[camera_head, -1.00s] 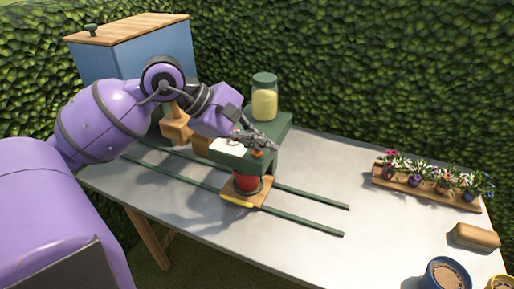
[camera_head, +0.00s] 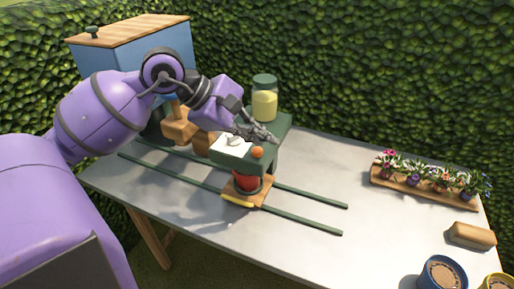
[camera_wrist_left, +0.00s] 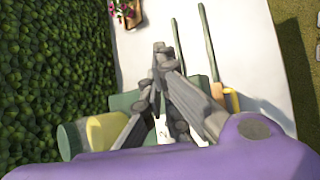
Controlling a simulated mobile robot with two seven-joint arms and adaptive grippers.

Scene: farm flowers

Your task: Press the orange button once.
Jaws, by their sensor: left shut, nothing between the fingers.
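The orange button (camera_head: 257,152) sits on top of the front corner of a dark green machine (camera_head: 232,158), and its round top is in full view. My left gripper (camera_head: 271,138) is shut and empty. In the head view its fingertips show just above and to the right of the button, with a small gap between them in the picture. In the wrist view the closed fingers (camera_wrist_left: 160,52) point away over the table, and I cannot make out the button there. My right gripper is not in view.
A red pot (camera_head: 246,182) stands on a wooden plate (camera_head: 237,197) under the machine, on green rails (camera_head: 310,220). A jar (camera_head: 264,98) stands behind. A flower tray (camera_head: 420,190), a wooden block (camera_head: 471,236) and pots (camera_head: 443,274) are at the right. The table's middle right is clear.

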